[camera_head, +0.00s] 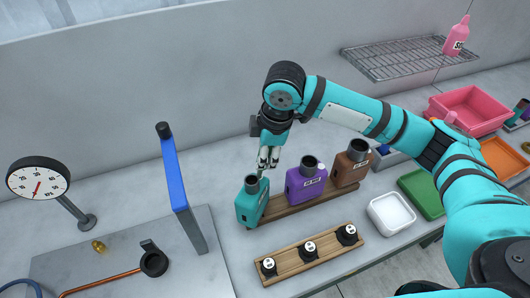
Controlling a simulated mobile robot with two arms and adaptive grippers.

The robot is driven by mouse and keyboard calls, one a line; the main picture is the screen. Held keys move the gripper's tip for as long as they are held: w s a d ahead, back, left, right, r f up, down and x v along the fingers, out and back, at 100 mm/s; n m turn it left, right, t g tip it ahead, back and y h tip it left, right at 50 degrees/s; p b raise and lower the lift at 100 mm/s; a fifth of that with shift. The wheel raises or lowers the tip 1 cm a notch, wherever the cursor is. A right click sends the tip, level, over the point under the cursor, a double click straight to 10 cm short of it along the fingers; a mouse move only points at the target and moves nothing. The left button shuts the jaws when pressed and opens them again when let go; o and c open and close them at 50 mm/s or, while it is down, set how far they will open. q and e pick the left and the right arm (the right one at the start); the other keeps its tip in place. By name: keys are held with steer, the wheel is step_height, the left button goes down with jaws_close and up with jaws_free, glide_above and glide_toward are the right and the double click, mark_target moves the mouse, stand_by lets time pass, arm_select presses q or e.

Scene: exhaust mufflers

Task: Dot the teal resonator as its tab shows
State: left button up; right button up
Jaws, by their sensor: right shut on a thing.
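The teal resonator (249,207) stands at the left end of a dark wooden rack, with a dark neck on top and a pale label on its right side, too small to read. My right gripper (268,160) points down just above and slightly right of that neck. It is shut on a thin grey thing (260,172), mostly hidden by the fingers; I cannot tell whether it touches the resonator. A purple muffler (304,186) and a brown muffler (349,169) stand further right on the rack. My left gripper is not in view.
A wooden block (290,264) with three black round pots stands in front. A white tray (391,213) and a green tray (422,193) lie to the right. A blue-topped post (175,172), a dial gauge (39,179) and a copper pipe (102,283) are on the left.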

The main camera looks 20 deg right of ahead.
steer(key=shift+s+f+p, duration=0.15)
steer(key=shift+f+p, duration=0.05)
steer(key=shift+p, duration=0.1)
stand_by(1.1)
steer(key=p+v, duration=0.1)
steer(key=p, duration=0.1)
steer(key=p+v, duration=0.4)
steer(key=shift+w+a, duration=0.25)
steer(key=shift+w, duration=0.3)
steer(key=shift+w+p+v, duration=0.2)
steer(key=shift+p+v, duration=0.55)
steer(key=shift+v, duration=0.5)
steer(key=shift+a, duration=0.15)
